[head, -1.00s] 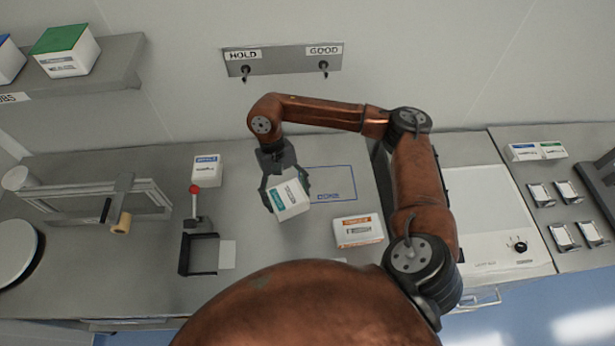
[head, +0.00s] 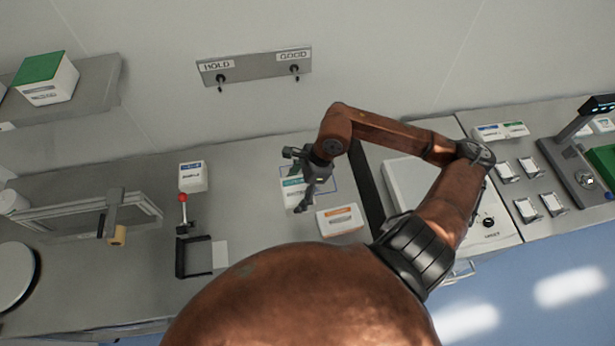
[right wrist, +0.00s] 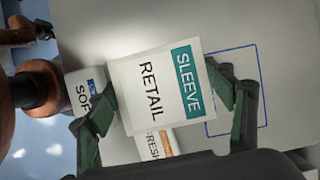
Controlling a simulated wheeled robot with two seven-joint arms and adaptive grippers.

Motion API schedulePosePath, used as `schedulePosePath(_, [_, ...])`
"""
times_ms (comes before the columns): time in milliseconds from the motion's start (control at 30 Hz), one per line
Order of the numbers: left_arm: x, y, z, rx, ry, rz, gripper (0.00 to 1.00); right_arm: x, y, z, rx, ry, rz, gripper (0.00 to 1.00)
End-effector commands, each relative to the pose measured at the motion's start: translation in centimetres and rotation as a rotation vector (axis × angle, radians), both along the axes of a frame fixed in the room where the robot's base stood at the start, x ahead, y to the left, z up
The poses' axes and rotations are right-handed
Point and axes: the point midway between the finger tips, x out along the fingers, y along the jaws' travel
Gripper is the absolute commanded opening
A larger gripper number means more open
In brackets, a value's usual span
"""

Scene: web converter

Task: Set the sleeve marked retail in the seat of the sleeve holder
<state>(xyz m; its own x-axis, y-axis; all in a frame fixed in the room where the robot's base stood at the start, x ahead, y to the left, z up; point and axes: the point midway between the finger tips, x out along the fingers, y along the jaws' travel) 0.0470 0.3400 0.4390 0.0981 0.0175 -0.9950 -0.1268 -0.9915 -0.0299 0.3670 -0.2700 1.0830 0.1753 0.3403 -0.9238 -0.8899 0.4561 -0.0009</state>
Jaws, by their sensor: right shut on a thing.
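The retail sleeve, a white block with a teal band, is in my right gripper (head: 307,192). In the right wrist view the sleeve (right wrist: 158,88) reads "SLEEVE RETAIL" and sits between the two fingers of the gripper (right wrist: 165,105). In the head view the sleeve (head: 293,192) is partly hidden by the fingers, over or near the blue outline on the bench. A black bracket (head: 180,258), which looks like the sleeve holder, stands to the left with a red-knobbed lever behind it. Its seat looks empty. My left gripper is out of view.
An orange-labelled white pack (head: 340,220) lies just right of the sleeve. A blue-labelled white box (head: 193,178) stands behind the bracket. A metal frame with a roller (head: 117,235) is further left. Bench between bracket and sleeve is clear.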

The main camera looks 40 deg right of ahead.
Motion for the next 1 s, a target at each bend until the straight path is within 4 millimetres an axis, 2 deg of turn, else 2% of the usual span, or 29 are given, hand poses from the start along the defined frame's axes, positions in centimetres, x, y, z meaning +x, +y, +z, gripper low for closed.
schedulePosePath(167, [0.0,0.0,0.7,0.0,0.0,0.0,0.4,1.2,-1.2,-0.4,0.002,0.003,-0.04,0.56])
schedulePosePath(500, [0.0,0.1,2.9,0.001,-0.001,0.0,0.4,7.3,-6.1,-3.9,0.004,0.004,-0.037,0.56])
schedulePosePath(700, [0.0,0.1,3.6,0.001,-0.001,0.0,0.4,9.4,-7.8,-7.6,0.003,0.004,-0.034,0.56])
schedulePosePath(1000, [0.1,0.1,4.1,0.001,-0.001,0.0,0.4,10.8,-9.0,-10.0,0.002,0.003,-0.032,0.56])
